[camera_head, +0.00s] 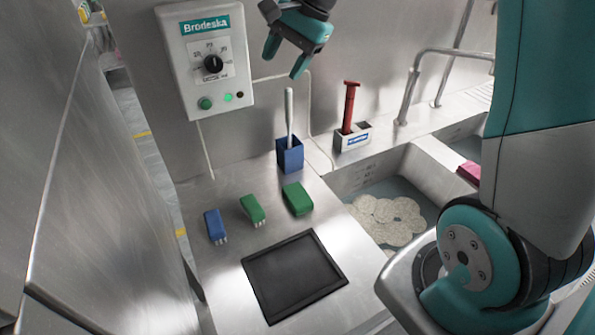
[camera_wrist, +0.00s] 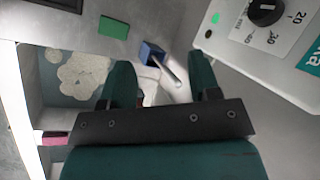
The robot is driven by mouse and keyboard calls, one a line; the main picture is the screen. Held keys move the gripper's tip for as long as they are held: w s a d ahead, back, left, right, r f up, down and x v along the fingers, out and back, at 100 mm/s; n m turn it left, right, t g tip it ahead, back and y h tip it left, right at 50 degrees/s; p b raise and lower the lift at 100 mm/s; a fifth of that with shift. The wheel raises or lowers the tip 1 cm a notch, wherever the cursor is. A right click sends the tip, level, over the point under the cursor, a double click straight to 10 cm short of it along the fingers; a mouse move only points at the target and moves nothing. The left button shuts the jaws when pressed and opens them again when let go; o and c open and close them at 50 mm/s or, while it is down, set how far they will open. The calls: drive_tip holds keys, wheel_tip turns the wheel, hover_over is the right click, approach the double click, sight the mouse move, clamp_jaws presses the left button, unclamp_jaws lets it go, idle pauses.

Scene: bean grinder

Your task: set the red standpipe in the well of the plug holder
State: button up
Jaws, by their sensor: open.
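In the wrist view the open fingers (camera_wrist: 162,78) frame the blue cup's area. Only a small reddish patch shows low between them there; the rest of the standpipe and holder is hidden.
A blue cup (camera_head: 290,156) with a grey-handled tool stands left of the holder. Brushes (camera_head: 252,210) and a black tray (camera_head: 293,275) lie on the counter. The sink (camera_head: 400,190) holds pale discs under water. A curved steel rail (camera_head: 412,88) rises right of the holder. A control box (camera_head: 207,58) hangs left.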

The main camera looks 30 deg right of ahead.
drive_tip(key=s+a+n+g, duration=0.1)
drive_tip(key=s+a+n, duration=0.3)
drive_tip(key=s, duration=0.5)
drive_tip(key=s+a+f+n+g, duration=0.1)
drive_tip(key=s+a+n, duration=0.4)
drive_tip(key=s+n, duration=0.3)
drive_tip(key=s+a+f+n, duration=0.1)
drive_tip(key=s+a+n, duration=0.3)
drive_tip(key=s+n, duration=0.3)
drive_tip(key=s, duration=0.2)
drive_tip(key=shift+s+a+g, duration=0.3)
drive_tip(key=shift+g, duration=0.1)
